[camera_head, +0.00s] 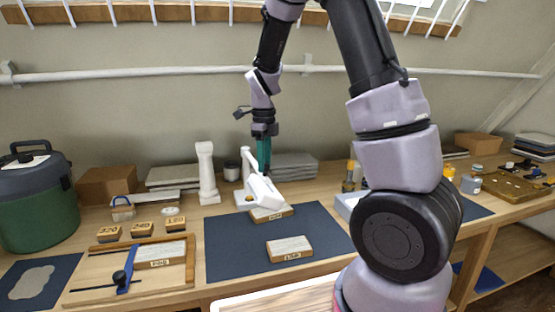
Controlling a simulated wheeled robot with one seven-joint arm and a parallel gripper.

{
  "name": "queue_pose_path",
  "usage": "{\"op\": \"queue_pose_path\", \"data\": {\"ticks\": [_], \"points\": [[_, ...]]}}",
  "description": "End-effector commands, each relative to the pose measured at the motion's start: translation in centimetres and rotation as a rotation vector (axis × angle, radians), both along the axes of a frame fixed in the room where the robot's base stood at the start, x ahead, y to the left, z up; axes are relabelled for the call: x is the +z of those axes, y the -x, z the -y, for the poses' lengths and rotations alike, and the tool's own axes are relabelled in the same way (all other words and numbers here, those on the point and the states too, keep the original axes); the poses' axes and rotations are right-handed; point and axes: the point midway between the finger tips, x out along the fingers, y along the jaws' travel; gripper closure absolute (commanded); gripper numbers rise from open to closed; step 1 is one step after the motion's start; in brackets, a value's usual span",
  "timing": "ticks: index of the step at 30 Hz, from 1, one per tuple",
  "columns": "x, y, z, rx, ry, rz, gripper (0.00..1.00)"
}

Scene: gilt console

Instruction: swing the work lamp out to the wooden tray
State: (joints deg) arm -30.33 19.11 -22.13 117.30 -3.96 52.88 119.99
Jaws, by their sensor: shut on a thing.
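The white work lamp (264,191) stands on the bench at the back of the dark blue mat. Its long white head slants down to the right, above a labelled block. My gripper (264,171) comes down from above with teal fingers and is shut on the lamp at the head's upper end. The fingertips are small and partly merged with the lamp. A wooden-rimmed, tray-like frame (188,262) lies at left, with a blue bar and a labelled pale block in it. I cannot tell for certain that this is the wooden tray.
The dark blue mat (225,260) carries a pale block (289,249) at front. A white pillar (207,172) stands left of the lamp, with grey slabs (294,166) behind. A green bucket (38,200) is far left. My arm hides bench at centre right.

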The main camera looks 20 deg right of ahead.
Motion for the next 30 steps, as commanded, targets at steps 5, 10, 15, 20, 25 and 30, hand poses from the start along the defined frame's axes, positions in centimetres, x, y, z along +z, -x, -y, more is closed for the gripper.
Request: {"op": "queue_pose_path", "data": {"ticks": [5, 10, 15, 20, 25, 30], "points": [[0.0, -0.1, -1.2, -0.043, 0.001, 0.002, 1.0], [0.0, -0.1, -1.6, -0.06, 0.001, 0.002, 1.0], [0.1, -0.1, -1.6, -0.062, 0.001, 0.002, 1.0], [0.1, -0.1, -1.6, -0.062, 0.001, 0.002, 1.0], [0.0, -0.1, -1.6, -0.061, 0.001, 0.002, 0.31], [0.0, 0.0, -1.6, -0.061, 0.001, 0.001, 0.31]]}}
